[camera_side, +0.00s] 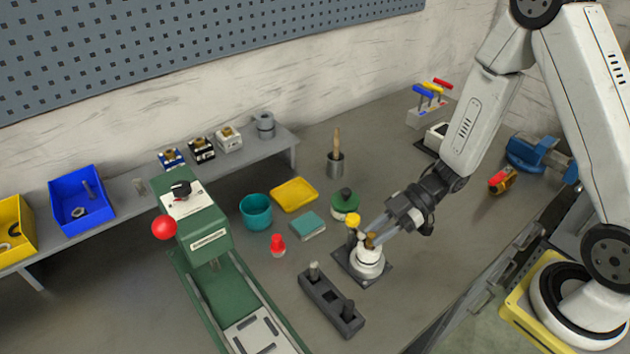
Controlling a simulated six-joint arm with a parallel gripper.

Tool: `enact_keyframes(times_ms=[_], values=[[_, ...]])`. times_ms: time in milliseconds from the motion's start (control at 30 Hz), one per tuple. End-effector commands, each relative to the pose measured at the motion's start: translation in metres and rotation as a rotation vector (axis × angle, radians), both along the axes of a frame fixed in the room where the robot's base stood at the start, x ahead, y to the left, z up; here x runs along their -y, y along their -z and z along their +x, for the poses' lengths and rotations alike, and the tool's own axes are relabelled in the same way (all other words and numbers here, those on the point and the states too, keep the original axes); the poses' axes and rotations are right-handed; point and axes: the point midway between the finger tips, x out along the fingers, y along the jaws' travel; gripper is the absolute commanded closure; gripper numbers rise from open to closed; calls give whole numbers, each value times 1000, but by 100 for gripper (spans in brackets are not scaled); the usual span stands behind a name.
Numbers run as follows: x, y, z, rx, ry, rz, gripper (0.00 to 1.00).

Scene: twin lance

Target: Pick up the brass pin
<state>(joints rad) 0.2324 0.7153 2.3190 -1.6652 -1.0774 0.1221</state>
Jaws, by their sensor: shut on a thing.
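The brass pin (369,241) is a small brown-gold piece at the top of a white round fixture (368,264) on a dark square plate. My gripper (373,236) comes down from the upper right, tilted, with its fingertips at the pin. The fingers are shut on the pin, and they hide part of it. The pin's lower end is at the fixture's top; I cannot tell whether it is still seated or clear of it.
A yellow-knobbed post (353,221) stands close left of the fingertips. A dark block with pegs (331,300) lies in front. A green press (205,235) stands left. A green-lidded jar (345,203) and teal box (308,225) are behind. Bench right of the fixture is clear.

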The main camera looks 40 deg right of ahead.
Motion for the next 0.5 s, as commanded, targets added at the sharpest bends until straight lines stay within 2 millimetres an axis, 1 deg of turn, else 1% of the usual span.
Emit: enact_keyframes(times_ms=[267,500], values=[[0,-19,1,4,0,0,100],[0,-44,1,5,-1,0,100]])
